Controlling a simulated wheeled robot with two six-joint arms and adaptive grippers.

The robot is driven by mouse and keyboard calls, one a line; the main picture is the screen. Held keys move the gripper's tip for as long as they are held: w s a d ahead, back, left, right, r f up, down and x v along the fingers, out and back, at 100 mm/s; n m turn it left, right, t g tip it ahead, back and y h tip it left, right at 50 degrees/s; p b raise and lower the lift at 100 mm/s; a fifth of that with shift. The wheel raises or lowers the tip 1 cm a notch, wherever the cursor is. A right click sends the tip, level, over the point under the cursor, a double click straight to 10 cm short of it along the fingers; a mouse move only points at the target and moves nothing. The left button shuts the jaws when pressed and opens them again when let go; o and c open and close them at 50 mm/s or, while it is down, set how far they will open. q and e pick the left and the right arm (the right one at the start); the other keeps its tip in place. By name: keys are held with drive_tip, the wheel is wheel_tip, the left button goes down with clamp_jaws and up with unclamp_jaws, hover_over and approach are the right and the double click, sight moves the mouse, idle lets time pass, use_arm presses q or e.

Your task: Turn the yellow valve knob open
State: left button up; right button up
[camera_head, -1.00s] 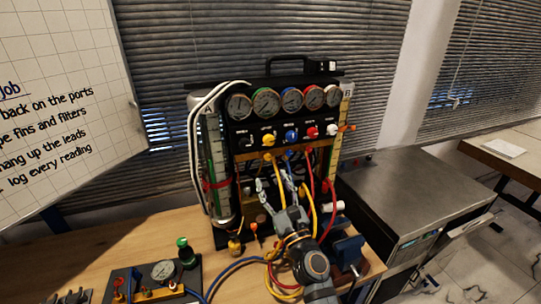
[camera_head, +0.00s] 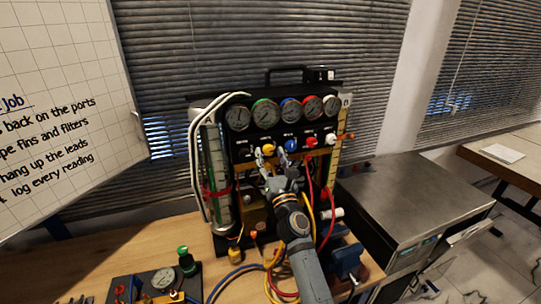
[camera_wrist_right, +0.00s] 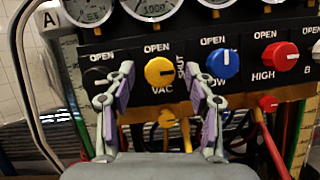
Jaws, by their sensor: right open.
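The yellow valve knob (camera_head: 268,150) sits on the black front panel of the gauge rig, between a black knob and a blue knob. In the right wrist view the yellow knob (camera_wrist_right: 157,77) has OPEN printed above it, SHUT at its right and VAC below. Its dark pointer mark lies roughly sideways, toward SHUT. My right gripper (camera_head: 270,160) is open in front of the panel. In its wrist view the right gripper's fingers (camera_wrist_right: 158,68) appear on either side of the knob; contact cannot be told. My left gripper is not in view.
The blue knob (camera_wrist_right: 223,64) is close to the right finger, with a red knob (camera_wrist_right: 280,56) beyond it. A smaller yellow fitting (camera_wrist_right: 167,119) sits below. Round gauges line the panel's top. Yellow and red hoses (camera_head: 328,232) hang beside my right arm.

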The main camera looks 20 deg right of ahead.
drive_tip(key=shift+c, duration=0.2)
clamp_jaws()
drive_tip(key=shift+n, duration=0.4)
drive_tip(key=n+y, duration=0.2)
drive_tip(key=n, duration=0.1)
drive_tip(key=n+y+p, duration=0.1)
drive_tip(key=n+y, duration=0.1)
drive_tip(key=n, duration=0.1)
drive_tip(key=shift+d, duration=0.2)
drive_tip(key=n+y, duration=0.1)
drive_tip(key=n, duration=0.2)
drive_tip(key=n+g+y+p, duration=0.1)
drive_tip(key=n, duration=0.2)
drive_tip(key=shift+d+r+n+g+y, duration=0.15)
drive_tip(key=shift+n+g+y, duration=0.15)
drive_tip(key=shift+y, duration=0.1)
drive_tip(key=n+g, duration=0.1)
drive_tip(key=n, duration=0.1)
drive_tip(key=n+g+y+p, duration=0.1)
drive_tip(key=n, duration=0.2)
drive_tip(key=shift+d+r+n+y, duration=0.1)
drive_tip(key=shift+n+y, duration=0.2)
drive_tip(key=shift+n+g+p, duration=0.9)
drive_tip(key=shift+n+p, duration=0.05)
drive_tip(key=shift+n, duration=1.35)
